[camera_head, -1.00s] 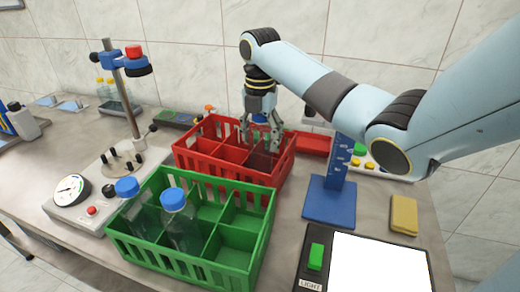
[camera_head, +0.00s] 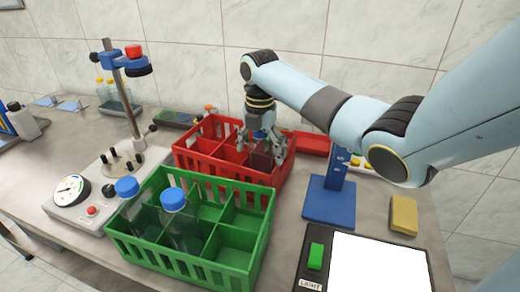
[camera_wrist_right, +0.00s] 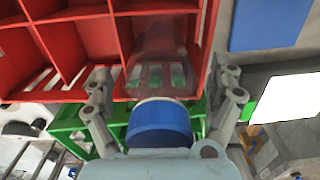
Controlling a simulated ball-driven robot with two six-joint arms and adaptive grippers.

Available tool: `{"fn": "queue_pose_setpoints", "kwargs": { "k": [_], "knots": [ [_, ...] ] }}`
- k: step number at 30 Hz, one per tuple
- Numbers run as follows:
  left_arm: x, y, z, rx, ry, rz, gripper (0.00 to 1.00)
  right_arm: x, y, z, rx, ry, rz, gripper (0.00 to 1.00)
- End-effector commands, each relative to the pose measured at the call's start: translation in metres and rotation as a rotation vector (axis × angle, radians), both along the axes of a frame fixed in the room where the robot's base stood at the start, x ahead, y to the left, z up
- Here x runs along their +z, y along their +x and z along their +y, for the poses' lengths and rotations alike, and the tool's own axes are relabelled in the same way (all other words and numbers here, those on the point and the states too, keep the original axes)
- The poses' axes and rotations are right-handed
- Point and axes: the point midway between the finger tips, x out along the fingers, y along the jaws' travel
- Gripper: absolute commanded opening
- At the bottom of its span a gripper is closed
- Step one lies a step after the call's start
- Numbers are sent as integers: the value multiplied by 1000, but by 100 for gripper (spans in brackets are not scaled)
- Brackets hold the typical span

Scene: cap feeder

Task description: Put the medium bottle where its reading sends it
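A clear bottle with a blue cap (camera_wrist_right: 160,122) stands in a front compartment near the right end of the red crate (camera_head: 190,163). Its cap shows in the head view (camera_head: 259,135), partly hidden by the fingers. My right gripper (camera_head: 264,150) is around the bottle's top, its fingers spread. In the right wrist view a gap shows between the cap and each finger. Two more blue-capped bottles stand in the left part of the green crate (camera_head: 190,262). I cannot tell from their looks which bottle is the medium one. My left gripper is not in view.
A lit panel (camera_head: 378,265) with a green switch (camera_head: 316,256) lies in front. A dial gauge (camera_head: 70,190) and a clamp stand (camera_head: 130,110) are at the left.

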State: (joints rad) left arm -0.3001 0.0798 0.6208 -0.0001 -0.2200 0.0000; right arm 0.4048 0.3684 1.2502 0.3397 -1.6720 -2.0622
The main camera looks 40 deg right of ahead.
Motion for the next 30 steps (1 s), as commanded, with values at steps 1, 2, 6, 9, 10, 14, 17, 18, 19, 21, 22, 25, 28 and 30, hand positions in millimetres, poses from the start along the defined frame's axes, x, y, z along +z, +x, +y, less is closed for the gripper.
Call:
{"fn": "queue_pose_setpoints", "kwargs": {
  "k": [1, 2, 6, 9, 10, 14, 17, 18, 19, 21, 22, 25, 28, 30],
  "knots": [
    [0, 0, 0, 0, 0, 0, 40, 0, 0, 0, 0, 0, 0, 91],
    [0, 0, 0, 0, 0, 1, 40, 0, 0, 0, 0, 0, 0, 91],
    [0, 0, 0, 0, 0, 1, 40, 1, 0, 0, 0, 0, 0, 91],
    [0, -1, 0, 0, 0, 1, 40, 9, 1, -1, 0, -1, -3, 91],
    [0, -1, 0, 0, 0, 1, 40, 13, 1, -1, 1, -2, -3, 91],
    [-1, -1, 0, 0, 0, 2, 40, 39, 2, -1, 1, -1, -6, 91],
    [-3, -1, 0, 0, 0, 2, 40, 63, 1, -1, 1, -2, -5, 91],
    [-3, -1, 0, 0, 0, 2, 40, 72, 1, -1, 1, -2, -4, 91],
    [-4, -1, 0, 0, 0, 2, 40, 78, 1, -1, 1, -2, -5, 91],
    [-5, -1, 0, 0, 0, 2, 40, 92, 1, -1, 0, -1, -5, 91],
    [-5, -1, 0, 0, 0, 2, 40, 98, 1, -1, 1, -2, -4, 91],
    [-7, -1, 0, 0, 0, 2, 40, 111, 1, -1, 0, -1, -4, 91],
    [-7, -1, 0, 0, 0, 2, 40, 119, 1, 0, -1, -1, -1, 91],
    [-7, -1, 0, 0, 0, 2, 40, 122, 0, 0, -1, 0, -1, 91]
  ]
}}
